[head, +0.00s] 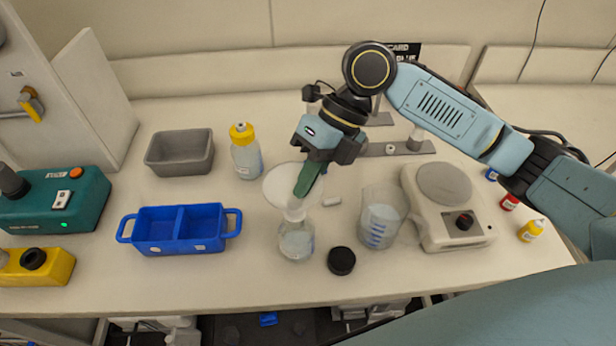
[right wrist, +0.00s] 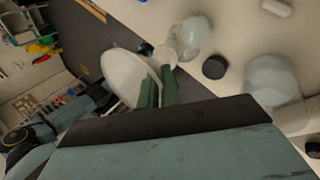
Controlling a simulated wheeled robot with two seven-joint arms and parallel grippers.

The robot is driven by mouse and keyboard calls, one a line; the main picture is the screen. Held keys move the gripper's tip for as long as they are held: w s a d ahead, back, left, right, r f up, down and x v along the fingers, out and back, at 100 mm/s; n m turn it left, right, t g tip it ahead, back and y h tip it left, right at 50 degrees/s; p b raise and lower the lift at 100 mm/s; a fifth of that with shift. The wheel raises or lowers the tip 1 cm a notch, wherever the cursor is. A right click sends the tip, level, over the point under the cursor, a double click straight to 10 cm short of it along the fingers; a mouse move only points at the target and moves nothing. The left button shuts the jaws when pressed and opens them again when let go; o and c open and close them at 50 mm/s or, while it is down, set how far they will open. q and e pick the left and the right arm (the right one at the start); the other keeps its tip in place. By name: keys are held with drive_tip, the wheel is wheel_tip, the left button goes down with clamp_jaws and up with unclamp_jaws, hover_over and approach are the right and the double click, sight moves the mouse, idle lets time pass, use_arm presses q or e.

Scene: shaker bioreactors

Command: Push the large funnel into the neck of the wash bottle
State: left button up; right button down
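The large white funnel (head: 278,185) stands over a clear round bottle (head: 296,241), which I take to be the wash bottle. Its stem is at the bottle's neck; I cannot tell how far it reaches inside. My right gripper (head: 303,190) comes from above, its green fingers at the funnel's wall. In the right wrist view the funnel (right wrist: 122,76) lies against the fingers (right wrist: 160,85), which look closed on its wall. The bottle (right wrist: 196,38) is just beyond the stem. My left gripper is not in view.
A black cap (head: 341,261) and a clear graduated beaker (head: 381,218) stand right of the bottle. A hotplate (head: 449,215) is farther right. A blue divided tray (head: 153,243) is left. A yellow-capped bottle (head: 246,156) and grey bin (head: 160,157) stand behind. The bench front is clear.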

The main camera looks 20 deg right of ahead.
drive_tip(key=shift+f, duration=0.2)
drive_tip(key=c, duration=1.5)
unclamp_jaws()
drive_tip(key=shift+c, duration=0.2)
drive_tip(key=v, duration=1.3)
drive_tip(key=shift+d+r, duration=0.15)
drive_tip(key=shift+r, duration=0.05)
